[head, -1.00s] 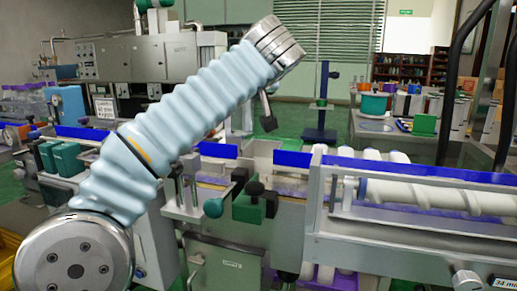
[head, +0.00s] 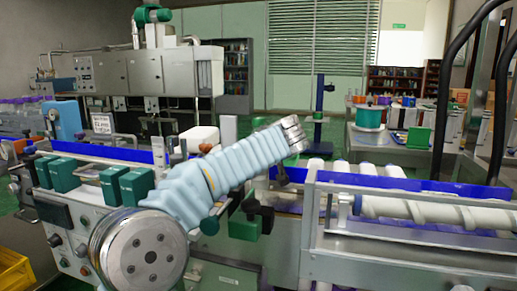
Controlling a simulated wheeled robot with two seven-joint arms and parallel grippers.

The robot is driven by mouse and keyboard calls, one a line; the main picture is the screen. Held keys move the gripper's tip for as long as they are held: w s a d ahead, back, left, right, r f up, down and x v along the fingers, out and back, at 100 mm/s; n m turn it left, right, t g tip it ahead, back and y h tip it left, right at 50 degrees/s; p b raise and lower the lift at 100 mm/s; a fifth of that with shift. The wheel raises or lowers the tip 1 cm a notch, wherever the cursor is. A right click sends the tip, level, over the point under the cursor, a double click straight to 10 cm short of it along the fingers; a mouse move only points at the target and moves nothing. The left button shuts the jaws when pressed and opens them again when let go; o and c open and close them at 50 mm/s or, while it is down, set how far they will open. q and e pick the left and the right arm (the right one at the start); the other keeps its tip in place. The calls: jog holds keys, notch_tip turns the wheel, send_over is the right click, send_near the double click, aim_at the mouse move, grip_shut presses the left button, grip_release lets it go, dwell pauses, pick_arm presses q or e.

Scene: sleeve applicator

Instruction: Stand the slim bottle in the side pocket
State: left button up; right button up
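My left arm comes in from the lower left in a pale blue ribbed sleeve and ends in silver rings in the middle of the head view. A small dark part at its far end (head: 282,176) hangs below the rings. It may be my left gripper, but its fingers are too small and dark to read. I see nothing held there. My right gripper is not in view. I cannot pick out the slim bottle or the side pocket; my arm hides part of the machine.
A machine with green blocks (head: 137,186) stands behind my arm. A framed conveyor with a white screw (head: 430,212) and blue rails fills the right. A yellow crate (head: 14,272) is at the lower left. A table with a green tray (head: 418,138) stands at the back right.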

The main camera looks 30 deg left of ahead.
pick_arm(q)
jog(key=shift+r, duration=0.1)
jog(key=shift+f+b, duration=0.2)
jog(key=shift+b, duration=0.1)
jog(key=o, duration=1.4)
jog(key=shift+s+r, duration=0.1)
jog(key=shift+r+p, duration=0.45)
jog(key=shift+p, duration=0.05)
jog(key=b+v, duration=0.1)
jog(key=v, duration=0.6)
jog(key=shift+s+d+f, duration=0.1)
jog(key=shift+s+d, duration=0.05)
jog(key=shift+d, duration=0.05)
